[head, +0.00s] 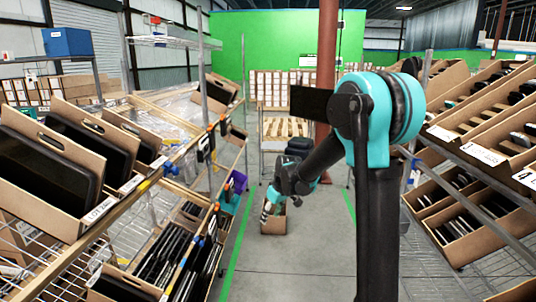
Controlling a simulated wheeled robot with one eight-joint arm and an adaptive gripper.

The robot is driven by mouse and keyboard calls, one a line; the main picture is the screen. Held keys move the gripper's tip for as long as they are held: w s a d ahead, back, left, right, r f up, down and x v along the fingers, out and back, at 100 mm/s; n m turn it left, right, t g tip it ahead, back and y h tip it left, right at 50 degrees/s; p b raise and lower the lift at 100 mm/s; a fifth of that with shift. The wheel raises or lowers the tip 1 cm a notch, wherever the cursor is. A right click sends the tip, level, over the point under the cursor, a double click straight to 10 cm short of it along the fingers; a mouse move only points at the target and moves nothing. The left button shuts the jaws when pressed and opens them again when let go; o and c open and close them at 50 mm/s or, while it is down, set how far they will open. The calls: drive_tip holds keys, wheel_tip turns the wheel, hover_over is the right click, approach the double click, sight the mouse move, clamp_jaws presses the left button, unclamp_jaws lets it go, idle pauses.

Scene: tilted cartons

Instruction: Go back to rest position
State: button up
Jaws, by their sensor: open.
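My arm rises at the right of centre in the head view and bends down and away to the left over the aisle. My gripper (266,210) hangs at its far end, small in the picture, and points down. It is open. A small brown carton (274,226) shows just below and behind the gripper, low in the aisle. I cannot tell whether the fingertips touch it or what it holds.
Racks with tilted cartons line both sides; a left carton (40,185) holds dark flat items, and a right carton (475,235) holds several thin items. The grey floor (290,262) between green lines is clear in front. A wire cart (285,130) stands behind.

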drive_tip(key=s+d+f+m+h, duration=0.1)
drive_tip(key=s+d+m, duration=0.1)
drive_tip(key=s+d, duration=0.4)
drive_tip(key=s+d+f+m+t, duration=0.1)
drive_tip(key=s+d, duration=0.5)
drive_tip(key=s, duration=0.7)
drive_tip(key=s+d+f+m+h, duration=0.1)
drive_tip(key=s+d+m, duration=0.4)
drive_tip(key=s, duration=0.5)
drive_tip(key=shift+d+f+h, duration=0.3)
drive_tip(key=shift+d+f, duration=0.15)
drive_tip(key=shift+f, duration=0.35)
drive_tip(key=shift+w+a, duration=0.1)
